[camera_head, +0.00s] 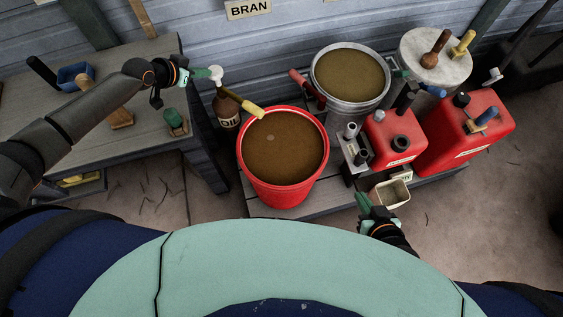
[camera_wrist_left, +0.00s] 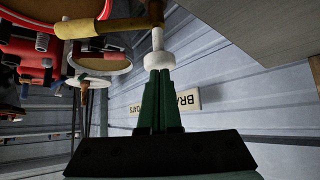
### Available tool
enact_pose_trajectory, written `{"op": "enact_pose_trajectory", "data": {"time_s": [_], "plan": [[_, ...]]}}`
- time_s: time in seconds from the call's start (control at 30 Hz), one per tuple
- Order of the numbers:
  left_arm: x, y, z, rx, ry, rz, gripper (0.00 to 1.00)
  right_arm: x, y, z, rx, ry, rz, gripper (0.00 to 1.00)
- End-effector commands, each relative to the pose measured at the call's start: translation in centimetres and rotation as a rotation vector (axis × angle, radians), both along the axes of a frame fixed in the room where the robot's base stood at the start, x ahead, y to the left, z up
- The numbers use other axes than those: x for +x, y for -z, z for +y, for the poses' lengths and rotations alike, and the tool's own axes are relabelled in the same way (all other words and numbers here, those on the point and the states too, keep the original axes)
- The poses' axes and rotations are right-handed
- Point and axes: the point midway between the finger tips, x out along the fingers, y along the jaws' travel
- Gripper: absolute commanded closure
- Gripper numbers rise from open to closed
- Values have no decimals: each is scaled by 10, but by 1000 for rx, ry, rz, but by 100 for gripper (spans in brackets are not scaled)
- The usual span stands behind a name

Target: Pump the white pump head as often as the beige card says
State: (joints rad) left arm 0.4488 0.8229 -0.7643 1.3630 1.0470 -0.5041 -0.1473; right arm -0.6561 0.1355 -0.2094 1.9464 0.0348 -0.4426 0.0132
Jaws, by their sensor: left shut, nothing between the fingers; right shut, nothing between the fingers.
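The white pump head (camera_head: 216,73) stands above the brown bottle marked OIL (camera_head: 227,112), left of the red bucket. In the left wrist view the white pump head (camera_wrist_left: 160,61) is right at the tips of my closed fingers, with a pale stem beyond it. My left gripper (camera_head: 206,73) is shut and empty, its tips at or touching the pump head; I cannot tell whether they press on it. My right gripper (camera_head: 366,203) is shut and empty, low beside a small beige container. I cannot pick out the beige card or read a number.
The red bucket (camera_head: 246,175) and a metal bucket (camera_head: 357,106) hold brown contents. Red cans (camera_head: 395,139) stand at the right. A yellow handle (camera_head: 240,101) reaches over the red bucket near the bottle. A wooden bench (camera_head: 150,57) is at the left.

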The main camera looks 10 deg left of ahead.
Motion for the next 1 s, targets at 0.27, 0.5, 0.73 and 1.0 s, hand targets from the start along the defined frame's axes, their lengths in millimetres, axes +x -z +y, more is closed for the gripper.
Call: {"op": "enact_pose_trajectory", "data": {"time_s": [0.27, 0.5, 0.73, 1.0], "plan": [[0, 15, 0, -1, -1, 0, 100, 0, 14, 0, 0, 0, 0, 100], [0, 28, 0, -1, 0, 1, 100, -1, 24, 0, 0, -1, 2, 100], [0, 32, -1, -1, 0, 1, 100, -3, 29, 0, 0, 0, 6, 100], [0, 27, 0, -1, 0, 1, 100, -4, 24, 0, 1, 0, 7, 100]]}}
